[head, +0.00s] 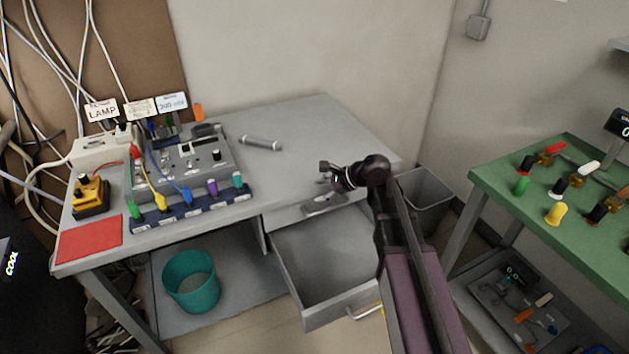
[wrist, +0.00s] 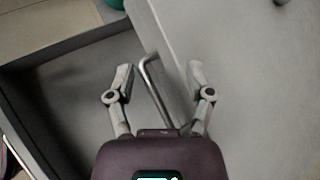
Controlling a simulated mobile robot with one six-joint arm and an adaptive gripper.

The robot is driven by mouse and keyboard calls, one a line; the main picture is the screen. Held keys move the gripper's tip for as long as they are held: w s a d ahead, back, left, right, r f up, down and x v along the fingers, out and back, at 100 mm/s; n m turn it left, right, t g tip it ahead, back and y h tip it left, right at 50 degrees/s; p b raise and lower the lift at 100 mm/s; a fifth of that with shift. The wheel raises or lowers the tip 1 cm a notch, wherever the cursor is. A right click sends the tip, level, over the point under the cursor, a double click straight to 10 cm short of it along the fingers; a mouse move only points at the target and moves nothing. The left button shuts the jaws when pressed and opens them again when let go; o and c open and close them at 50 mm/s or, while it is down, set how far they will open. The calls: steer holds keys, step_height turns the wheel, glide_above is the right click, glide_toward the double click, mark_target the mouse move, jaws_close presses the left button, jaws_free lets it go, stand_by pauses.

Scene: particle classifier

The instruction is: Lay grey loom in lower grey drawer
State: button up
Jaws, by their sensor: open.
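The grey loom (head: 260,143), a short grey rod-like bundle, lies on the desk top to the right of the switch panel. The lower grey drawer (head: 302,265) is pulled out under the desk and looks empty; its interior also shows at the left of the wrist view (wrist: 60,110). My gripper (head: 330,175) is above the desk's front edge, over the closed upper part of the drawer unit, right of the loom and apart from it. In the wrist view my gripper (wrist: 161,78) is open, with a metal bar handle (wrist: 155,88) showing between its fingers. Whether they touch is unclear.
A switch panel (head: 185,160) with coloured plugs fills the desk's left side, beside a red mat (head: 88,239). A teal bin (head: 190,282) stands below. A grey bin (head: 425,195) and a green bench (head: 570,190) are at the right. The desk's back right is clear.

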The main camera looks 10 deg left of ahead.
steer(key=s+d+f+n+h, duration=0.2)
steer(key=s+d+n, duration=0.3)
steer(key=d, duration=0.3)
steer(key=s+d+f+n+g+h, duration=0.1)
steer(key=s+d+f+n+h, duration=0.1)
steer(key=s+d+n+h, duration=0.2)
steer(key=s+d+f+n+g+h, duration=0.1)
steer(key=s+d+f+n+h, duration=0.2)
steer(key=d, duration=0.8)
steer(key=s+n+h, duration=0.1)
steer(key=s+n, duration=0.1)
steer(key=s, duration=0.1)
steer(key=shift+d+n, duration=0.3)
steer(key=shift+c, duration=0.8)
